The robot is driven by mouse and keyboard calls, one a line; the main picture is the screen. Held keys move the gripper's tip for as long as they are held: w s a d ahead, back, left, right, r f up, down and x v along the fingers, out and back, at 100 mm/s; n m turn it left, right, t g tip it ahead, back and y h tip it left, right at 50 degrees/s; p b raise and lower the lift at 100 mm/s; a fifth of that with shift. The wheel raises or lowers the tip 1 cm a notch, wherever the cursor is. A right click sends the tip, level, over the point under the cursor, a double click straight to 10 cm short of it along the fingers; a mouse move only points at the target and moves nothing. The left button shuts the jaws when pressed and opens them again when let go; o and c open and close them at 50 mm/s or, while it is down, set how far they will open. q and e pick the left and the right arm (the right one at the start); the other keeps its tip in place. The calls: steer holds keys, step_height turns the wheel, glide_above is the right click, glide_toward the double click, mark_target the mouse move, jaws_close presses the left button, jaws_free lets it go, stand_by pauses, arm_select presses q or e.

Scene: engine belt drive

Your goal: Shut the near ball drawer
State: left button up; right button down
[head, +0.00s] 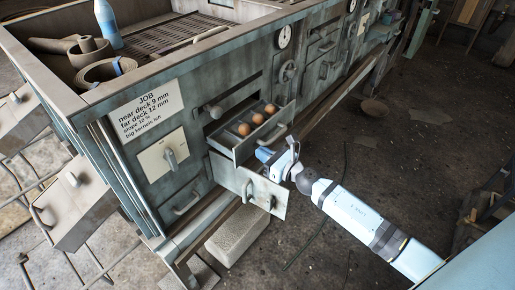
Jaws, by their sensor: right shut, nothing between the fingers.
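My left gripper is not in view.
A job sign (148,110) and a lever plate (169,155) are on the cabinet to the left. A pale block (236,236) lies on the floor below. Open floor lies to the right.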

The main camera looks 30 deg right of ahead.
mark_target(225, 135)
steer(key=shift+x, duration=0.9)
steer(key=shift+w, duration=0.15)
steer(key=shift+w+a, duration=0.15)
steer(key=shift+w, duration=0.05)
steer(key=b+x, duration=0.1)
steer(key=x, duration=1.2)
steer(key=shift+b, duration=0.4)
steer(key=shift+w+a, duration=0.15)
steer(key=shift+w, duration=0.25)
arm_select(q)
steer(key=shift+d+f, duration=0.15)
arm_select(e)
steer(key=shift+r, duration=0.3)
steer(key=shift+r, duration=0.1)
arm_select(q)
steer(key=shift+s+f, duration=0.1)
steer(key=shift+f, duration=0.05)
